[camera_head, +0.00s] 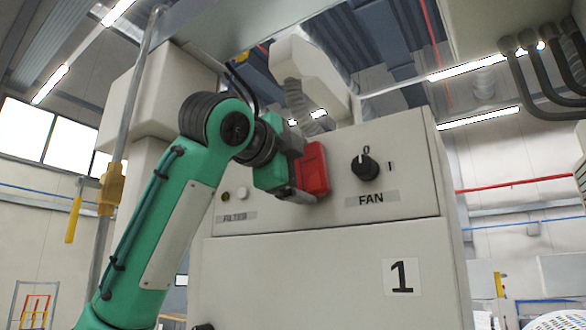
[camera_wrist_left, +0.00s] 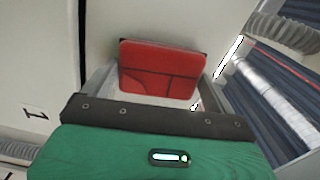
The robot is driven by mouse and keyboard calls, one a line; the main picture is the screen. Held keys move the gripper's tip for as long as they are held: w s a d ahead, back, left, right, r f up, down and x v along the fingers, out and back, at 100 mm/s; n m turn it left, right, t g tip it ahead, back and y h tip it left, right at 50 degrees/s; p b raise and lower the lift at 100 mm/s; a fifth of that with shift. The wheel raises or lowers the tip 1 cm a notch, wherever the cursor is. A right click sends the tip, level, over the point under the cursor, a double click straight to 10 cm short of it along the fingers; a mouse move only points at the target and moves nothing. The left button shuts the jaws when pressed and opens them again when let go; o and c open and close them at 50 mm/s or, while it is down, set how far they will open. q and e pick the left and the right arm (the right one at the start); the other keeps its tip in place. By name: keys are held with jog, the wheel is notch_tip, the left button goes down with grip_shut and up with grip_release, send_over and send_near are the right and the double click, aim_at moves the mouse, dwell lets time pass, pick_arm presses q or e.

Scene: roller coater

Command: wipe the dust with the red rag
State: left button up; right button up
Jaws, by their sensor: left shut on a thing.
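The red rag (camera_head: 314,169) is a folded, block-like piece in front of the upper panel of the grey cabinet in the head view. My left gripper (camera_head: 298,190) is shut on it. In the left wrist view the red rag (camera_wrist_left: 162,70) sits between the two fingers of my left gripper (camera_wrist_left: 150,100), close to a pale surface. I cannot tell whether the rag touches the panel. No dust can be made out; the rag and gripper hide part of the panel. My right gripper is not in view.
The grey cabinet (camera_head: 320,265) carries a black FAN knob (camera_head: 365,167) right of the rag and a FILTER label (camera_head: 237,217) with small buttons to the left. A grey duct (camera_head: 305,70) rises behind its top. A yellow-handled valve (camera_head: 111,188) on a pipe stands left of my arm.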

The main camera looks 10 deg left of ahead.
aim_at(322, 166)
pick_arm(q)
jog(key=shift+s+d, duration=0.3)
jog(key=shift+d, duration=0.55)
jog(key=shift+s+d, duration=0.3)
jog(key=shift+d, duration=0.5)
jog(key=w+a, duration=0.2)
jog(key=a, duration=0.5)
jog(key=shift+w+a, duration=0.25)
jog(key=shift+w, duration=0.15)
jog(key=shift+b+v, duration=0.8)
jog(key=shift+v, duration=2.15)
jog(key=shift+s+d, duration=0.1)
jog(key=v, duration=0.3)
jog(key=shift+b, duration=0.4)
